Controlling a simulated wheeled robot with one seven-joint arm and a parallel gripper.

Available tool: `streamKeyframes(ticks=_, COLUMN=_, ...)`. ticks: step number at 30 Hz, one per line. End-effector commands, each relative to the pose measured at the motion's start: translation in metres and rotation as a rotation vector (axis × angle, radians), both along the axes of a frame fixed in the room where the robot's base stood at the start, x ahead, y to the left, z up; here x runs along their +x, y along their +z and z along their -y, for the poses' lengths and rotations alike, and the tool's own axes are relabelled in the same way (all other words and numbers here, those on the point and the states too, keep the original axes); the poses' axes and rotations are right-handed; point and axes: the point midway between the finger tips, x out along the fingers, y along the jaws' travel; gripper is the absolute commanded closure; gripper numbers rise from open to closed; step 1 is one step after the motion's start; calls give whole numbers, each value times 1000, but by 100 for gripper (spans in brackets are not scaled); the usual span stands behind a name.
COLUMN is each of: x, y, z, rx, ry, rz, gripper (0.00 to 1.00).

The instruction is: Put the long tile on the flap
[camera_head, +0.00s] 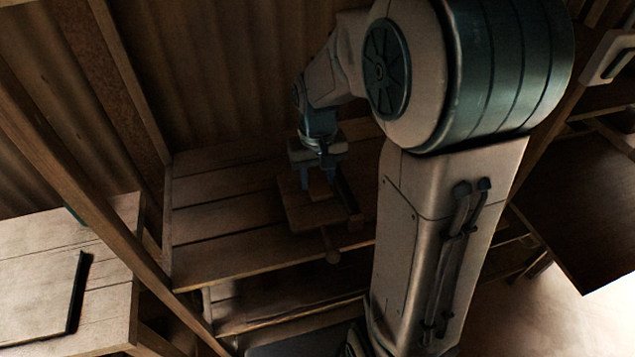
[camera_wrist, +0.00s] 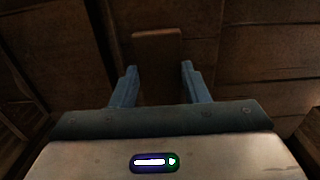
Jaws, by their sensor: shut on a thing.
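My gripper (camera_head: 318,182) is over the wooden bench in the head view. In the wrist view its two blue fingers (camera_wrist: 158,78) stand apart, with a brown flat piece between them, seemingly the long tile (camera_wrist: 157,48). The tile reaches forward past the fingertips. In the head view a dark narrow bar (camera_head: 346,192) beside the fingers may be the tile's edge. Below is a wooden press-like block (camera_head: 297,212) with a round handle (camera_head: 330,245). I cannot tell which part is the flap, or whether the tile touches the block.
The slatted bench (camera_head: 225,220) has free room left of the block. A paler table (camera_head: 35,300) at the left holds a thin dark-edged panel (camera_head: 76,292). A slanting wooden beam (camera_head: 105,215) stands between them. A dark table (camera_head: 580,210) is at the right.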

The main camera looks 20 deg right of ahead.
Motion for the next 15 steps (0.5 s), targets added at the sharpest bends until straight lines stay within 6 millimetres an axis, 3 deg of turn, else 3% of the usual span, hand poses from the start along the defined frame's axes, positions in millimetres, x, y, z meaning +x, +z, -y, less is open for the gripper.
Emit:
streamKeyframes(ticks=6, x=0, y=-27, z=0, rx=0, ry=0, rz=-2, gripper=84)
streamKeyframes(ticks=15, x=0, y=-30, z=0, rx=0, ry=0, rz=-1, gripper=84)
